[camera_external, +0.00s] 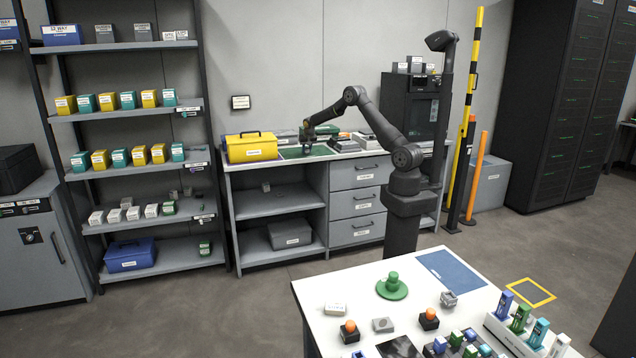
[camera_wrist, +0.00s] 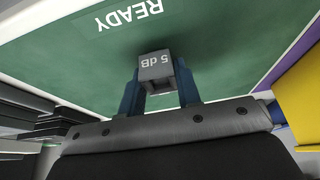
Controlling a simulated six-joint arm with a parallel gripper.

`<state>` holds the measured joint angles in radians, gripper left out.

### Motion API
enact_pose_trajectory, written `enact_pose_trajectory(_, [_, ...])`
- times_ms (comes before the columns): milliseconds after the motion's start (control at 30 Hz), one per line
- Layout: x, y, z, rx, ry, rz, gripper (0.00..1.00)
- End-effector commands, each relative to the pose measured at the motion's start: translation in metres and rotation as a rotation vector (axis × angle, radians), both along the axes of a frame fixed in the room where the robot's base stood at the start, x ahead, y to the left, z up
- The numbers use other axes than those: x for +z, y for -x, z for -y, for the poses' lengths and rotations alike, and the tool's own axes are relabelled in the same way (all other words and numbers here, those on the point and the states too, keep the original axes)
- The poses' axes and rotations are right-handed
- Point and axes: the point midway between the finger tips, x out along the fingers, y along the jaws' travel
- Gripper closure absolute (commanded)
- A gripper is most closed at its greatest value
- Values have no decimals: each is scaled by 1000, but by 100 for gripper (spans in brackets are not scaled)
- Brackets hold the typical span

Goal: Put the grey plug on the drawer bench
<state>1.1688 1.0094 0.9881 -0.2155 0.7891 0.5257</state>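The grey plug (camera_wrist: 155,66), marked "5 dB", sits between the two dark blue fingertips of my gripper (camera_wrist: 160,88) in the wrist view. My gripper appears shut on it. Behind the plug is a green mat (camera_wrist: 215,45) with a "READY" label; I cannot tell whether the plug touches it. In the external view, my gripper (camera_external: 307,143) is low over the green mat (camera_external: 318,151) on top of the drawer bench (camera_external: 356,176). The plug is too small to make out there.
A yellow toolbox (camera_external: 251,147) stands left of the mat on the bench. Grey and dark stacked items (camera_external: 343,141) lie to the right. A white table (camera_external: 330,285) in front holds a green round part (camera_external: 392,287) and several small connectors.

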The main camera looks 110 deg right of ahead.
Motion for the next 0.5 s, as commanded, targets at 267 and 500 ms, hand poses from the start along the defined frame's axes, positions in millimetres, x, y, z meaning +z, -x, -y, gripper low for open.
enact_pose_trajectory(267, [0,0,0,0,0,0,49])
enact_pose_trajectory(500, [10,0,-2,0,1,1,49])
